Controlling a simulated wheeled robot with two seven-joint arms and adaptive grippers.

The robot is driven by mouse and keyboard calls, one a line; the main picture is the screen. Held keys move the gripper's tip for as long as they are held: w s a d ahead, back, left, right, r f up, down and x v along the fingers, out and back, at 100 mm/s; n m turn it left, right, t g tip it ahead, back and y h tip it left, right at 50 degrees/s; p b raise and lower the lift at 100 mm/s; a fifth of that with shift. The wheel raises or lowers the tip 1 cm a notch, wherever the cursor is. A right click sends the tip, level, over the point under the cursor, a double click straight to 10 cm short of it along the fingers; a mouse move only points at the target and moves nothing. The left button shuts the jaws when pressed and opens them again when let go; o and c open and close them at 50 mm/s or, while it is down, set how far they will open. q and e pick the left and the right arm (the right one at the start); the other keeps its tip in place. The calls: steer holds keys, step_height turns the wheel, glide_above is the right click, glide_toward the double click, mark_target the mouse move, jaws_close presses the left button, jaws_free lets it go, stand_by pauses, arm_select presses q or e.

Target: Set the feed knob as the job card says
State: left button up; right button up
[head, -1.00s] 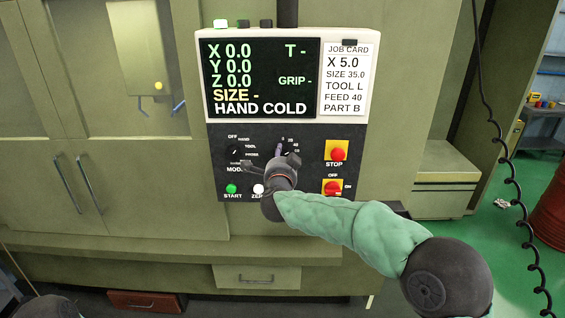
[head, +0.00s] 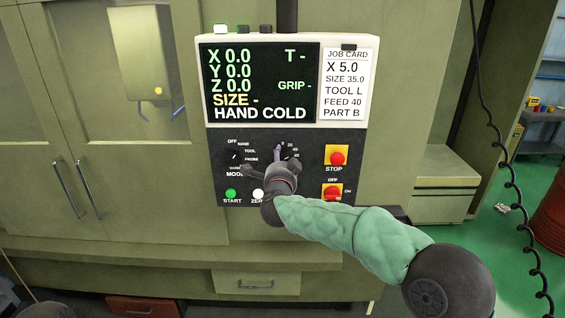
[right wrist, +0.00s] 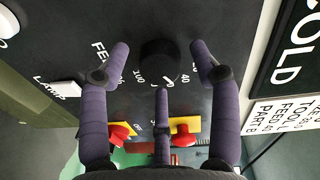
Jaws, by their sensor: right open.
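The feed knob (right wrist: 160,55) is a round black knob, seen in the right wrist view with 40 and 100 printed beside it. Which number it points to is unclear. My right gripper (right wrist: 161,62) is open, its purple fingers spread around the knob, with visible gaps at the sides. In the head view my right gripper (head: 272,168) covers most of the knob. The job card (head: 343,85) reads FEED 40, X 5.0, SIZE 35.0, TOOL L, PART B. My left gripper is not in view.
The screen (head: 260,83) reads HAND COLD. The mode knob (head: 236,157) is left of my gripper, above the green START button (head: 231,194). The red STOP button (head: 338,158) and red OFF/ON switch (head: 332,191) are to the right. A coiled cable (head: 510,170) hangs far right.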

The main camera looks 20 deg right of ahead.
steer(key=v, duration=1.2)
step_height(320, 180, down, 31)
steer(key=w+a+n+g+y+b, duration=0.1)
steer(key=a+n+g+y+b, duration=0.3)
steer(key=n, duration=0.4)
steer(key=s+f+n+g+y+b, duration=0.15)
steer(key=s+f, duration=0.25)
steer(key=f, duration=0.6)
steer(key=s+f+n+g+y+b, duration=0.1)
steer(key=s+f+n+g+b, duration=0.2)
steer(key=f, duration=0.7)
steer(key=s+a+f+n+g+y+b, duration=0.1)
steer(key=s+f+g, duration=0.3)
steer(key=s+f, duration=0.5)
steer(key=s+a+f+n+g+y+b, duration=0.1)
steer(key=s+f+n+g+y, duration=0.1)
steer(key=s+f, duration=0.7)
steer(key=s+g, duration=0.1)
steer(key=s, duration=0.6)
steer(key=shift+a+f+g, duration=0.35)
steer(key=shift+a+f, duration=0.05)
